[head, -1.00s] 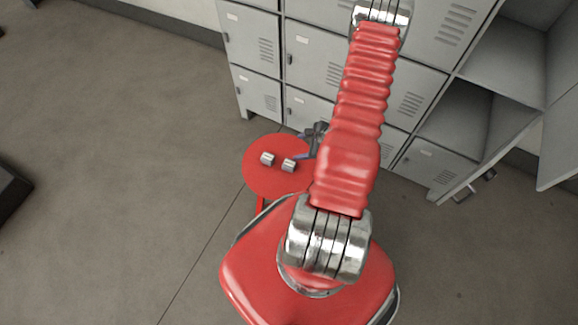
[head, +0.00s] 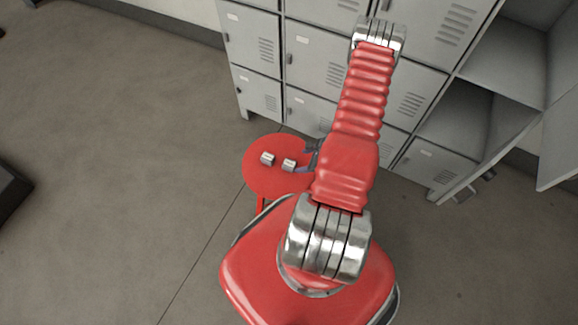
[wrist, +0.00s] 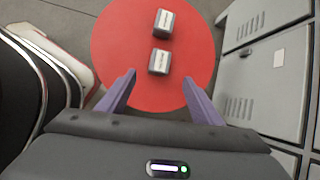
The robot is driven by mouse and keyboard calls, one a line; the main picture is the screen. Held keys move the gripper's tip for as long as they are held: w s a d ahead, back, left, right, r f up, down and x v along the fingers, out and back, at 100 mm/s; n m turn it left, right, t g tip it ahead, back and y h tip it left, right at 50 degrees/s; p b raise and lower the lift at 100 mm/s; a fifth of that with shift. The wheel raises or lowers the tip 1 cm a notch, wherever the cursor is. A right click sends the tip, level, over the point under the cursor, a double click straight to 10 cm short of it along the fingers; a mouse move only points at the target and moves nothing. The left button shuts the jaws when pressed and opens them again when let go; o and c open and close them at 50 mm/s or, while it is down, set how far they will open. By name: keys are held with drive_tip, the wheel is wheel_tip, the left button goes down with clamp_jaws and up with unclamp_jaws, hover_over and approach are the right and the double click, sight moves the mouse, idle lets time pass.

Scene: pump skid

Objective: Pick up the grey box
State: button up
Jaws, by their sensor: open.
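Two small grey boxes with pale labelled tops stand on a round red table. The nearer grey box (head: 289,165) also shows in the wrist view (wrist: 159,62), just beyond my fingertips and roughly centred between them. The other grey box (head: 267,158) is farther off in the wrist view (wrist: 164,22). I cannot tell which one is meant. My gripper (wrist: 159,79) is open and empty, its purple fingers spread over the table. In the head view it is mostly hidden behind my red arm.
The red table (head: 262,183) is otherwise bare. Grey lockers (head: 312,62) stand close behind it, and show at the right in the wrist view (wrist: 262,65). An open locker door (head: 470,180) sticks out at the right. Open floor (head: 120,150) lies to the left.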

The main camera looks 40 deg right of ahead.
sight(290, 164)
drive_tip(key=shift+x, duration=2.75)
drive_tip(key=shift+x, duration=2.6)
drive_tip(key=shift+w+r, duration=0.1)
drive_tip(key=shift+r, duration=0.05)
drive_tip(key=shift+a, duration=0.1)
drive_tip(key=shift+c, duration=0.5)
drive_tip(key=c, duration=1.3)
drive_tip(key=shift+r, duration=5)
